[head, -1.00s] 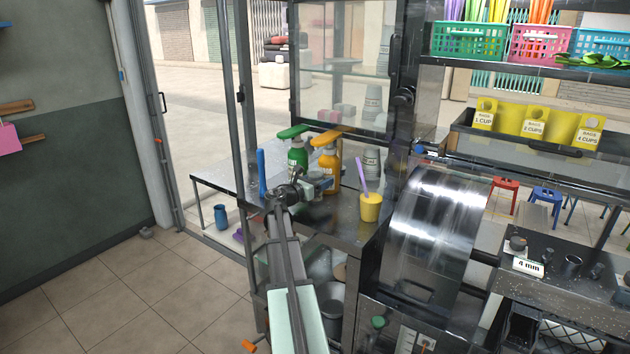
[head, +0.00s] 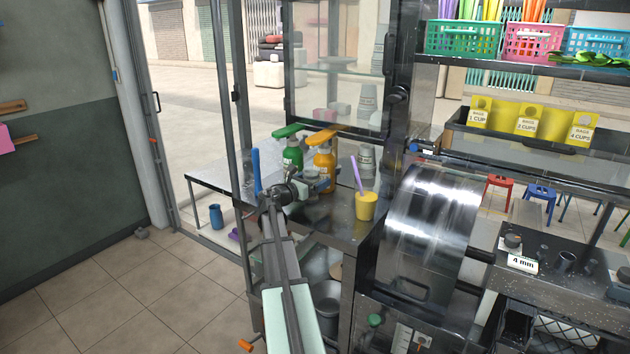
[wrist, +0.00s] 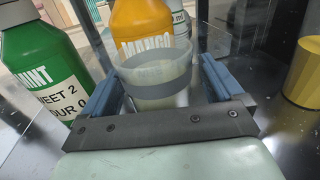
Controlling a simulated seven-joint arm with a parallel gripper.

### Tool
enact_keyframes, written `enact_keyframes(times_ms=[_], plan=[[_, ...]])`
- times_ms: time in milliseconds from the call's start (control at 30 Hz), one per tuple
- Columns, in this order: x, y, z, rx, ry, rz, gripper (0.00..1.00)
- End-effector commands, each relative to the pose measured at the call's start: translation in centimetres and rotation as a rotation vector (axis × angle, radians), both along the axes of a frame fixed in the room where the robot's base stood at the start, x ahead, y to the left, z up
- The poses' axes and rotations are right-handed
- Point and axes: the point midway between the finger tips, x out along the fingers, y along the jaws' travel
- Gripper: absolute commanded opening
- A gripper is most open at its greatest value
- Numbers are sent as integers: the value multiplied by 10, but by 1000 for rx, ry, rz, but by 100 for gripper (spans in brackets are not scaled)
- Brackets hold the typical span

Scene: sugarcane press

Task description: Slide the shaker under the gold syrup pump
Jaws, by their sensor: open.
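The translucent shaker (wrist: 157,82) with a grey band stands between the blue fingers of my open gripper (wrist: 157,72) in the wrist view. I cannot tell whether the fingers touch it. In the head view my gripper (head: 318,186) is low over the counter, and the shaker cannot be made out there. The orange MANGO bottle (wrist: 142,18) stands just beyond the shaker; its top is cut off in the wrist view. In the head view its gold pump (head: 322,136) tops the orange bottle (head: 325,168).
A green MINT bottle (wrist: 42,75) stands left of my gripper. A yellow cup (wrist: 303,75) with a purple straw in the head view (head: 357,172) is to the right. A clear labelled container (head: 367,162) stands behind. The steel drum machine (head: 425,225) is farther right.

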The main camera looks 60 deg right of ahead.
Motion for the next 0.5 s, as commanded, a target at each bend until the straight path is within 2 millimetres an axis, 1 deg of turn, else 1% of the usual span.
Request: enact_keyframes(times_ms=[167,500], plan=[[2,28,0,0,0,2,94],[13,92,0,0,0,3,94]])
